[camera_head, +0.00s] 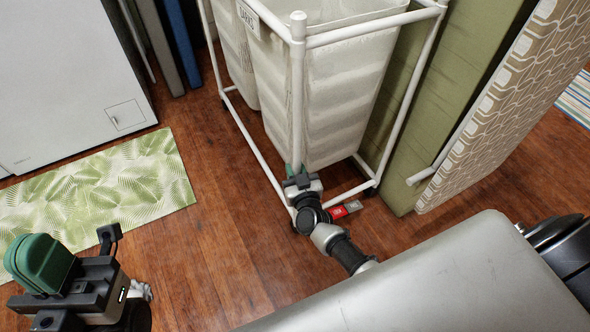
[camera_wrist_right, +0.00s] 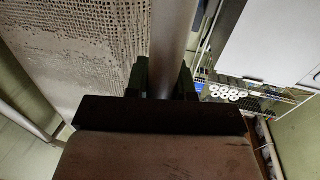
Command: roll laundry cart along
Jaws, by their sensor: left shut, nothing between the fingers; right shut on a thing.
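The laundry cart (camera_head: 298,85) has a white tube frame, and pale fabric bags (camera_head: 335,90) hang in it, one with a label reading "DARKS". It stands upright at the top middle of the head view. My right gripper (camera_head: 296,172) is shut on the cart's near vertical post, low down. The right wrist view shows the post (camera_wrist_right: 172,45) running up between the fingers (camera_wrist_right: 163,80), beside the bag's mesh fabric. My left gripper (camera_head: 40,264) is at the lower left, shut and empty, well apart from the cart.
A green leaf-patterned rug (camera_head: 140,190) lies left of the cart, before a white appliance (camera_head: 65,70). A green padded panel (camera_head: 420,150) and a patterned panel (camera_head: 500,110) stand close on the right. A small red and grey item (camera_head: 345,209) shows by the gripper. Wooden floor (camera_head: 225,245) is bare between rug and cart.

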